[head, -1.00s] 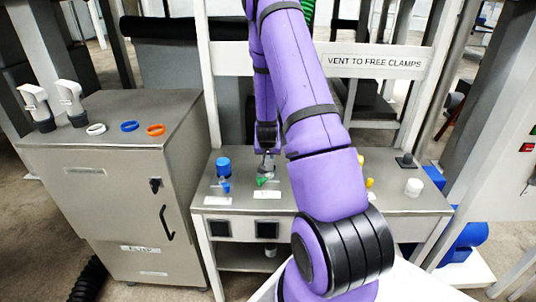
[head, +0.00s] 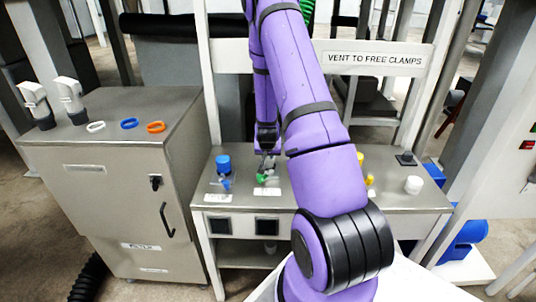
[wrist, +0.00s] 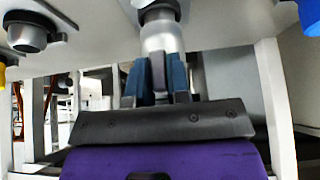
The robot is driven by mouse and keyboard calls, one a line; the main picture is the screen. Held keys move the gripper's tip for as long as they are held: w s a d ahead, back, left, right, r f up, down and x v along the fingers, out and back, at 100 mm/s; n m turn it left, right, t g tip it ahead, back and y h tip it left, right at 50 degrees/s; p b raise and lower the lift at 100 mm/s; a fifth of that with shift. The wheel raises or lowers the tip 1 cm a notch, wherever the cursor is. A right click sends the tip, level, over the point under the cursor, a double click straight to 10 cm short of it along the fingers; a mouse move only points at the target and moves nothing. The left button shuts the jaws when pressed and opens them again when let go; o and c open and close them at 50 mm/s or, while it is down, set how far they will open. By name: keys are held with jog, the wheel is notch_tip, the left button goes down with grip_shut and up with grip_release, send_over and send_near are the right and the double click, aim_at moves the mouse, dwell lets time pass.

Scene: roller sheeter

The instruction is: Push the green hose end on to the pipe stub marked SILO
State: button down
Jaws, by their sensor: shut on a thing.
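My gripper (head: 266,158) points down over the steel worktop, at the end of my purple arm. In the wrist view, my gripper (wrist: 157,78) has its dark blue fingers closed on a grey tab of a silver fitting (wrist: 162,35), which has a dark collar against the pale worktop. A small green part (head: 262,178) shows just below my gripper in the head view; I cannot tell if it belongs to that fitting. A ribbed green hose (head: 308,12) shows partly behind my upper arm. I cannot make out its end or any stub marked SILO.
The steel worktop (head: 395,203) also carries a blue fitting (head: 223,163), a yellow part (head: 369,180), a white cap (head: 414,185) and a black control (head: 405,159). A steel cabinet (head: 100,195) stands left with coloured rings on top. My arm hides the worktop's middle.

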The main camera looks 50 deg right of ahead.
jog(key=shift+f, duration=0.85)
dwell(0.6)
jog(key=c, duration=1)
grip_release()
jog(key=v, duration=1)
jog(key=shift+s+r, duration=0.2)
jog(key=shift+r, duration=0.15)
jog(key=shift+a, duration=0.15)
jog(key=s+a+r+n+t+y, duration=0.25)
jog(key=a+r+n+y, duration=0.2)
jog(key=a+r, duration=1.5)
jog(key=s+a+r+n, duration=0.1)
jog(key=s+a+r, duration=0.2)
jog(key=s, duration=0.3)
jog(key=s+a+r+n+g, duration=0.1)
jog(key=s+a+r+n, duration=0.1)
jog(key=s+a+r, duration=0.2)
jog(key=s+a+r+n, duration=0.2)
jog(key=s+r, duration=0.3)
jog(key=s, duration=0.4)
jog(key=shift+s+a+r, duration=0.25)
jog(key=shift+a, duration=0.45)
